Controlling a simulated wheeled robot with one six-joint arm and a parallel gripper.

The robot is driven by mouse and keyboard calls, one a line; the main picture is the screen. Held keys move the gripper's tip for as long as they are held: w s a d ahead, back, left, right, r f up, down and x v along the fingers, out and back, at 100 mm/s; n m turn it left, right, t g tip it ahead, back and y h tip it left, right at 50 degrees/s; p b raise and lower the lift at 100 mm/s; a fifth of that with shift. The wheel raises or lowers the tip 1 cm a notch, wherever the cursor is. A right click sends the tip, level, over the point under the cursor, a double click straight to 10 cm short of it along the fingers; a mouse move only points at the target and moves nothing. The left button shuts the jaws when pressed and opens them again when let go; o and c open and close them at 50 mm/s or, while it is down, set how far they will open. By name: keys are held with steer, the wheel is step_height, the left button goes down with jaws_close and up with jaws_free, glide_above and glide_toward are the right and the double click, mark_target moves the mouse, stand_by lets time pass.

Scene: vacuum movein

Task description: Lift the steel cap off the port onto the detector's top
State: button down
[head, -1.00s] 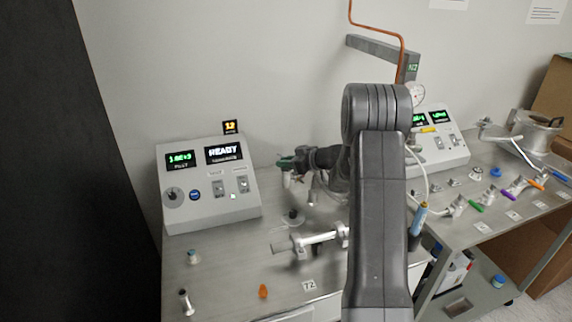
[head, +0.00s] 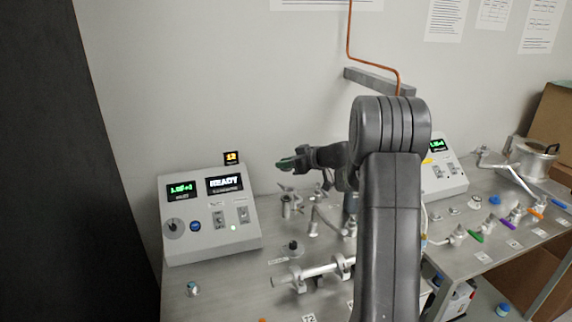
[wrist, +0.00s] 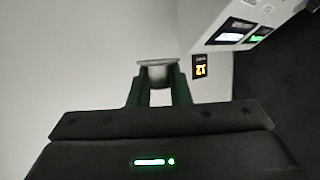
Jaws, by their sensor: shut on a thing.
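My gripper (head: 288,163), with green fingers, is up in the air above the bench in the head view. In the wrist view my gripper (wrist: 158,95) is shut on a round steel cap (wrist: 157,72) with a wide rim, held at the fingertips against a plain wall. The cap is too small to make out in the head view. Below the gripper, and apart from it, a short upright steel fitting (head: 287,206) with a wing-like clamp beside it stands on the bench. I cannot tell for sure which part is the port or the detector.
A grey console (head: 210,242) reading READY stands left of the gripper. A horizontal steel tube (head: 318,271) lies on supports in front, near a dark knob (head: 293,248). My arm hides the bench's right part. A second bench with several coloured clamps (head: 476,236) is at right.

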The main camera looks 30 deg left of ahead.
steer(key=shift+r+p, duration=1)
steer(key=shift+p, duration=0.35)
steer(key=shift+f, duration=0.1)
